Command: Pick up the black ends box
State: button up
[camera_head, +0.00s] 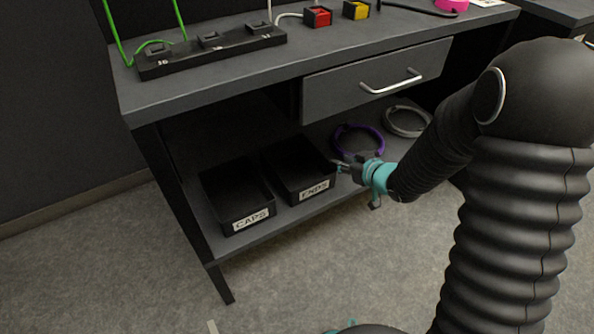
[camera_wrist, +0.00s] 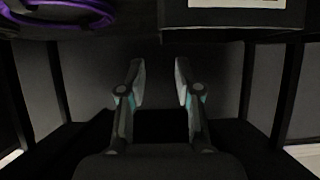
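The black ends box (camera_head: 291,190) is an open black tray with a white label on its front. It sits on the lower shelf, just right of a matching box. My gripper (camera_head: 340,166) is at the ends box's right front side in the head view, close to its rim; whether it touches is unclear. In the wrist view my gripper (camera_wrist: 159,68) has its two fingers apart with nothing between them. A black box wall with a pale label (camera_wrist: 240,18) shows at the top right of that view, beyond the fingertips.
The black caps box (camera_head: 251,220) stands left of the ends box. A purple cable coil (camera_head: 371,133) and a grey coil (camera_head: 404,122) lie further right on the shelf. The drawer (camera_head: 376,80) and bench top (camera_head: 190,88) overhang the shelf. Open floor lies in front.

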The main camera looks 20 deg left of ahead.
aim_at(319, 152)
jog(key=x, duration=0.7)
jog(key=shift+w+a+f+b, duration=0.2)
jog(key=shift+a+b, duration=0.05)
jog(key=shift+b, duration=0.05)
jog(key=shift+x, duration=2.8)
jog(key=shift+r, duration=0.25)
jog(key=shift+c, duration=0.2)
grip_shut()
